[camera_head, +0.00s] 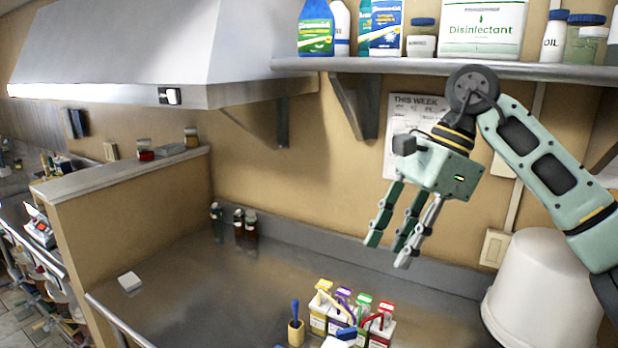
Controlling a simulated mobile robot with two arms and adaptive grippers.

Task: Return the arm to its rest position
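My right arm (545,160) comes in from the right edge and bends at a dark round joint in front of the wall. My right gripper (390,248) hangs from it with its fingers pointing down and slightly left. The fingers are spread apart with nothing between them, so it is open and empty. It is in the air above the counter, up and behind the small boxes in the picture. My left gripper is not in view.
Several small colored-top boxes (318,318) and a cup with a blue-handled tool (295,333) stand on the metal counter (190,300). A white bucket (545,290) stands right. A shelf (430,68) holds bottles above. Dark bottles (245,228) stand at the back. The counter's middle left is mostly clear.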

